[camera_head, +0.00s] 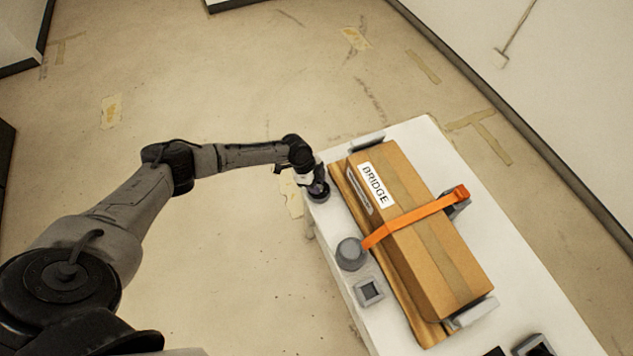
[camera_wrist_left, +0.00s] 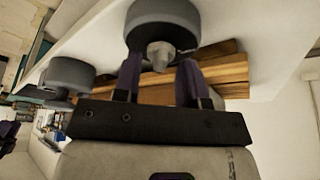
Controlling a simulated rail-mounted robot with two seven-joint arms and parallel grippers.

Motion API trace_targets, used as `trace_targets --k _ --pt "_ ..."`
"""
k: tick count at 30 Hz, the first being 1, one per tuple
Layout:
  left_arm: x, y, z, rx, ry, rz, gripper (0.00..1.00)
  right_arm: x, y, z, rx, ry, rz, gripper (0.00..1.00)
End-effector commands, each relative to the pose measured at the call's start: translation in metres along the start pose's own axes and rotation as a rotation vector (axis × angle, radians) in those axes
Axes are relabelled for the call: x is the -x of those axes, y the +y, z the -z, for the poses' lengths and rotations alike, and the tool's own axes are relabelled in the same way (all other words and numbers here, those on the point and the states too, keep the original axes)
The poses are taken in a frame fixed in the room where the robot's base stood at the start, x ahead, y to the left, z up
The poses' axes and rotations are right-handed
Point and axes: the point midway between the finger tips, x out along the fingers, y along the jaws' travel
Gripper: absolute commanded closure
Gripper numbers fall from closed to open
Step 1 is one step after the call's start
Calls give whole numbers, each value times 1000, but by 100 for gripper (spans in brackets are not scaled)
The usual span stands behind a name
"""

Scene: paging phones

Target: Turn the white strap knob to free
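A grey round knob base (camera_wrist_left: 163,22) with a small pale knob tip (camera_wrist_left: 160,56) is just ahead of my left gripper (camera_wrist_left: 160,72) in the left wrist view. The two dark fingers are apart, one on each side of the tip, with a visible gap to it. In the head view my left gripper (camera_head: 318,188) is at the left edge of the white table, mostly hidden by its wrist. An orange strap (camera_head: 410,217) crosses a cardboard box from a grey round drum (camera_head: 350,254) to a grey clip. I cannot see the right gripper.
The cardboard box (camera_head: 440,255), labelled BRIDGE, lies between grey brackets on the white table (camera_head: 425,133). A small grey square holder (camera_head: 368,292) stands near the left edge. A second grey cylinder (camera_wrist_left: 66,75) shows left in the wrist view. The floor left of the table is clear.

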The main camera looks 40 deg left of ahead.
Motion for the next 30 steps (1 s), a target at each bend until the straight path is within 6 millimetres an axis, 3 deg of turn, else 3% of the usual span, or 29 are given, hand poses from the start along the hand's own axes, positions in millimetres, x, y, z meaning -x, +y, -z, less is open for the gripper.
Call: trace_targets --k 3,15,23,30 --pt "0 0 0 0 0 0 64 0 1 0 2 0 -2 57" --pt "0 0 0 1 0 0 100 0 0 0 -1 0 1 57" --pt "1 1 0 10 0 2 100 2 -2 1 -7 1 5 57" --pt "3 2 1 101 0 40 100 15 -2 6 -8 1 6 57"
